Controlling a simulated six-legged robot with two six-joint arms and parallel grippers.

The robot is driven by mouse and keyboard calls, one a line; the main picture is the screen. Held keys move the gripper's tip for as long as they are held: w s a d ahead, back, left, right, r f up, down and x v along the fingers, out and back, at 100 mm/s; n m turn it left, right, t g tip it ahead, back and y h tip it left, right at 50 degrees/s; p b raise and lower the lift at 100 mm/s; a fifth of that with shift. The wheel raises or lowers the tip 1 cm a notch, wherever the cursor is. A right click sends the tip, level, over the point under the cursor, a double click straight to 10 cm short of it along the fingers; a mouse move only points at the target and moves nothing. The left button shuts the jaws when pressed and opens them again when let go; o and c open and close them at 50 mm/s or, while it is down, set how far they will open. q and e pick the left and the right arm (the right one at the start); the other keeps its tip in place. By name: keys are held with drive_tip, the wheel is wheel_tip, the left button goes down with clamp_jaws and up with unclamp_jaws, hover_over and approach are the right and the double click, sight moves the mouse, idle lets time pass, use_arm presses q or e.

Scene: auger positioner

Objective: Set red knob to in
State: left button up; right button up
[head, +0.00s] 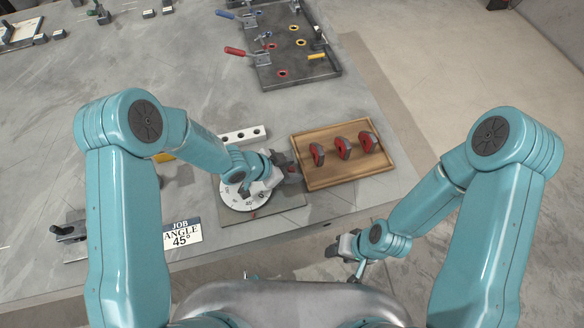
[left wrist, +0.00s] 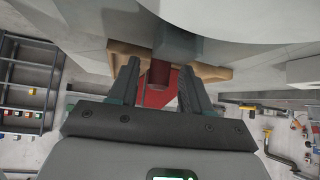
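In the left wrist view a dark red cylindrical knob (left wrist: 159,74) sticks out below a grey block under a pale overhanging surface. My left gripper (left wrist: 157,80) has its fingers apart on either side of the knob, with visible gaps, so it is open. In the head view my left gripper (head: 290,172) is at the right edge of the white round dial (head: 232,198), beside the wooden tray; the knob is hidden there. My right gripper (head: 345,246) hangs off the table's front edge, apart from everything; its finger opening is unclear.
The wooden tray (head: 318,183) holds three red-and-black pieces (head: 343,148). A sign (head: 182,233) reads "JOB ANGLE 45°". A light bar with holes (head: 242,135) lies behind the dial. A dark tray (head: 298,75) with clamps stands further back. The table's left middle is mostly clear.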

use_arm(q)
drive_tip(key=shift+a+r, duration=0.1)
drive_tip(key=shift+r, duration=0.1)
drive_tip(key=p+v, duration=0.3)
drive_tip(key=v, duration=1.2)
drive_tip(key=shift+s+a+r, duration=0.2)
drive_tip(key=shift+a+r, duration=0.05)
drive_tip(key=shift+a, duration=0.05)
